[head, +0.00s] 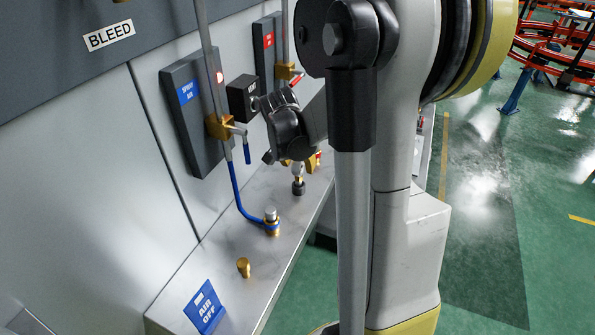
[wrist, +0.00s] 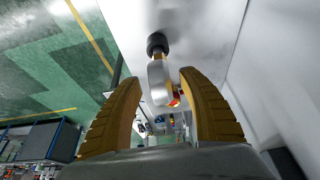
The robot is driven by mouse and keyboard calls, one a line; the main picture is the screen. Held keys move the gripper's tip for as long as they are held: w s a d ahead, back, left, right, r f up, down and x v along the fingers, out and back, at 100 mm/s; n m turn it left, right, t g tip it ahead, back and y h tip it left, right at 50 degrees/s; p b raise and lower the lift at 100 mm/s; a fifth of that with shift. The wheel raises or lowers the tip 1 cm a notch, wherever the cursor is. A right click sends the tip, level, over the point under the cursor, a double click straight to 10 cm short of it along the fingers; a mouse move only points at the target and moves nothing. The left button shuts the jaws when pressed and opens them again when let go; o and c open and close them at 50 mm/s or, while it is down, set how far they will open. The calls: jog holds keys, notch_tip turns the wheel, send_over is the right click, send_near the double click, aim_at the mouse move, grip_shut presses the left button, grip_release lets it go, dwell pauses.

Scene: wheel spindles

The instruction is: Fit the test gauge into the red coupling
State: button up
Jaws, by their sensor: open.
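In the wrist view a silver, rounded part with a black end, apparently the test gauge (wrist: 158,82), shows between and just beyond the fingers of my gripper (wrist: 160,92). The yellow ribbed fingers are open, with a gap on either side of it. In the head view my gripper (head: 285,158) is low over the shelf, its fingers mostly hidden by its dark body. The gauge's dark end (head: 298,188) shows below it, near the shelf top. A small red and brass part, possibly the red coupling, shows beyond the gauge in the wrist view (wrist: 174,97); I cannot tell for sure.
A blue hose runs to a brass coupling with a blue band (head: 272,224) on the shelf (head: 225,240). A brass cap (head: 243,267) and an "AIR OFF" sign (head: 204,308) stand nearer. Blue-labelled (head: 195,112) and red-labelled (head: 268,60) panels with valves line the wall.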

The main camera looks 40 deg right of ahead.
jog(key=shift+x, duration=1)
jog(key=shift+w+r, duration=0.1)
grip_shut()
